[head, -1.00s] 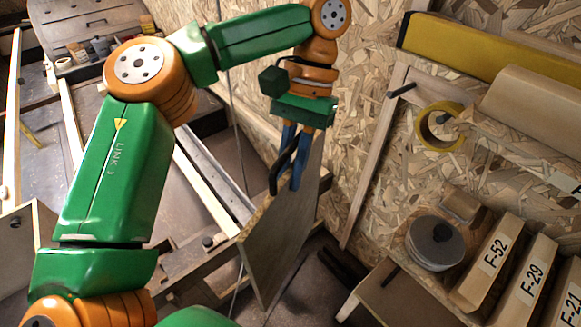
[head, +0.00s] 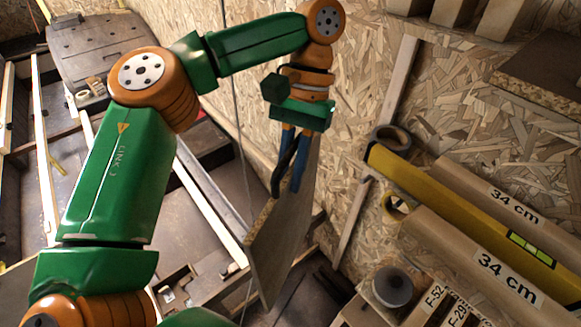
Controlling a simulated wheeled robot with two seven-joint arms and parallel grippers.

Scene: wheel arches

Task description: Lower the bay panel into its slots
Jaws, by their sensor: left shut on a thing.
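The bay panel (head: 277,240) is a thin grey-brown board that hangs upright and slightly tilted in the head view. My left gripper (head: 287,190), with dark and blue fingers, is shut on its top edge. The panel's lower corner is in front of dark floor and frame parts; I cannot tell whether it touches anything. I cannot make out the slots. My right gripper is not in view.
Chipboard wall stands behind and to the right. A yellow spirit level (head: 463,215), cardboard tubes (head: 459,257) and a dark round disc (head: 392,286) are at right. Pale rails (head: 212,200) run along the left.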

